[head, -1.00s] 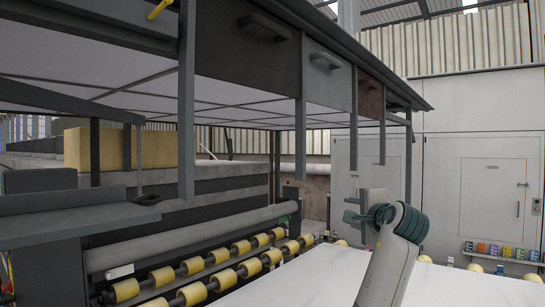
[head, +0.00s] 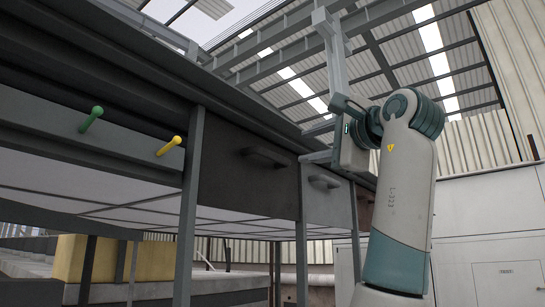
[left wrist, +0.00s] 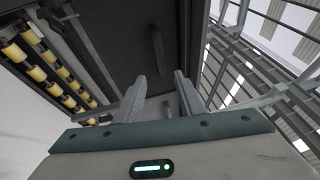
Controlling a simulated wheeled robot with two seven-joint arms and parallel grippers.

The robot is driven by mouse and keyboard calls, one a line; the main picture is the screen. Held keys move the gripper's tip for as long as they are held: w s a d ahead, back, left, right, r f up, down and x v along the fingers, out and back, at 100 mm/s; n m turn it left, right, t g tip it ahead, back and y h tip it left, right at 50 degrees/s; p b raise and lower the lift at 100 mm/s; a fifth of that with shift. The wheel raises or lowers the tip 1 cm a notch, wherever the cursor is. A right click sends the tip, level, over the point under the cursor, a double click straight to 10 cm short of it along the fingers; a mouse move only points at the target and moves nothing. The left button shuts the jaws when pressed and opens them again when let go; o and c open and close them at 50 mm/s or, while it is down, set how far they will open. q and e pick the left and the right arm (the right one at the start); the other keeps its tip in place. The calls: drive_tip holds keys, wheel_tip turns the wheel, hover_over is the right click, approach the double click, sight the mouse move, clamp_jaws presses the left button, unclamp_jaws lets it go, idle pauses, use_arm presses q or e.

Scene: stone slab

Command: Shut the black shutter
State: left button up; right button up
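The black shutter (head: 235,183) is a dark panel with a bar handle (head: 265,157), below the canopy edge in the head view. It also shows in the left wrist view (left wrist: 120,30), with its handle (left wrist: 157,45) beyond the fingertips. A grey shutter (head: 328,203) with a similar handle is to its right. My left gripper (head: 313,157) is raised near the top of the grey shutter, to the right of the black handle. In the left wrist view my left gripper (left wrist: 160,80) has its fingers apart with nothing held between them. My right gripper is out of view.
Grey posts (head: 190,205) stand between the panels. Green (head: 91,119) and yellow (head: 169,146) knobs stick out at the left. Yellow rollers (left wrist: 50,65) show in the left wrist view. Roof beams are overhead.

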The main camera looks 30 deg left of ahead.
sight(275, 154)
use_arm(q)
drive_tip(key=shift+w, duration=0.1)
drive_tip(key=shift+a, duration=0.1)
drive_tip(key=p+x, duration=0.8)
drive_tip(key=x, duration=0.8)
drive_tip(key=shift+r+p, duration=0.1)
drive_tip(key=shift+p, duration=0.25)
drive_tip(key=shift+w+a, duration=0.35)
drive_tip(key=shift+a, duration=0.15)
clamp_jaws()
